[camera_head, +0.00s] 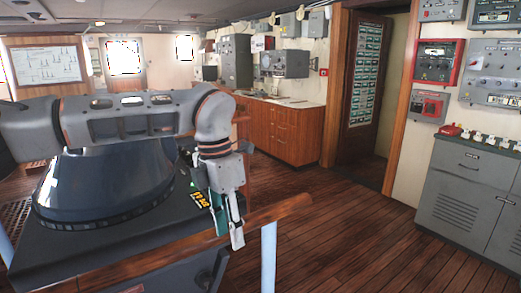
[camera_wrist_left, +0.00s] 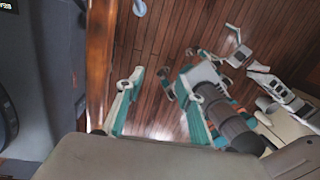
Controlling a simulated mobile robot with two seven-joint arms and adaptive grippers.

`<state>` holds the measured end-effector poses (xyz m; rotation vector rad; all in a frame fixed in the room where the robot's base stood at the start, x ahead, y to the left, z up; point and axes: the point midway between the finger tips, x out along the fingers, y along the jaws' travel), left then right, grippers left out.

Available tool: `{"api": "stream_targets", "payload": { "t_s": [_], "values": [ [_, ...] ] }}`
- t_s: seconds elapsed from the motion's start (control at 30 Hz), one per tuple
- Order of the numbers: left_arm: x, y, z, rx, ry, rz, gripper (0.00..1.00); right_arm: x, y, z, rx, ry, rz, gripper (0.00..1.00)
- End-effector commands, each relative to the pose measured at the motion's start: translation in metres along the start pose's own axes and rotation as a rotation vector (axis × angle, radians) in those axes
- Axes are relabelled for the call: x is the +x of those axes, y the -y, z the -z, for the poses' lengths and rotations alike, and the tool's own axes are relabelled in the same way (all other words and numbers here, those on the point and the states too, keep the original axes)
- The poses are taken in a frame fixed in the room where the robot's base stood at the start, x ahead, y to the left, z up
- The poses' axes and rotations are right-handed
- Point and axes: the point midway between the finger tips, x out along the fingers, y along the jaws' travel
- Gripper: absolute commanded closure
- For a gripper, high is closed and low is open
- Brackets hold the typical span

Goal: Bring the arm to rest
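My left arm (camera_head: 130,118) reaches in from the left, bent at the elbow, over the dark console. Its gripper (camera_head: 230,232) hangs fingers down beside the wooden rail. In the left wrist view, the left gripper (camera_wrist_left: 158,112) has its two teal-lined fingers apart, with only wooden floor visible between them. It is empty. A part of what looks like my right arm, with dark and orange rings (camera_wrist_left: 225,118), shows in that view. Teal and pale gripper parts (camera_wrist_left: 200,75) lie beyond it, and their opening is unclear. The right arm is not visible in the head view.
A dark domed console (camera_head: 105,185) stands under the left arm. A wooden rail (camera_head: 250,218) on a pale blue post (camera_head: 268,258) runs close to the gripper. Grey cabinets (camera_head: 470,195) stand at right. Wooden floor (camera_head: 345,225) between them is clear.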

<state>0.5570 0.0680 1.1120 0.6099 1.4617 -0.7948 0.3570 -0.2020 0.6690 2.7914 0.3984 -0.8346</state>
Motion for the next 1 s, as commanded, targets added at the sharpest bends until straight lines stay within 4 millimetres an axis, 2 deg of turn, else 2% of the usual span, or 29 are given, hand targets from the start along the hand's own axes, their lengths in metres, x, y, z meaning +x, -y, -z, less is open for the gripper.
{"api": "stream_targets", "payload": {
  "t_s": [0.03,0.17,0.33,0.47,0.6,0.7,0.8,0.9,1.0],
  "values": [
    [0.017,0.014,-0.005,0.021,0.007,0.054,0.63,0.001,-0.001,0.001,0.000,-0.002,-0.001,0.00],
    [0.050,0.058,-0.018,0.073,0.049,0.203,0.63,0.004,-0.004,0.009,-0.003,-0.015,-0.005,0.00],
    [0.086,0.134,-0.037,0.119,0.138,0.472,0.63,0.003,-0.004,0.009,-0.003,-0.017,-0.005,0.00],
    [0.096,0.195,-0.050,0.113,0.228,0.712,0.63,0.002,-0.002,0.005,-0.002,-0.009,-0.003,0.00],
    [0.088,0.246,-0.063,0.058,0.334,0.966,0.63,0.002,-0.002,0.004,-0.002,-0.007,-0.002,0.00],
    [0.076,0.269,-0.072,-0.013,0.411,1.142,0.63,0.002,-0.002,0.003,-0.002,-0.005,-0.002,0.00],
    [0.060,0.280,-0.081,-0.109,0.489,1.311,0.63,0.002,-0.002,0.002,-0.002,-0.004,-0.002,0.00],
    [0.044,0.279,-0.089,-0.231,0.564,1.470,0.63,0.002,-0.002,0.002,-0.002,-0.003,-0.002,0.00],
    [0.033,0.266,-0.097,-0.376,0.637,1.616,0.63,0.002,-0.001,0.002,-0.002,-0.003,-0.001,0.00]
  ]
}}
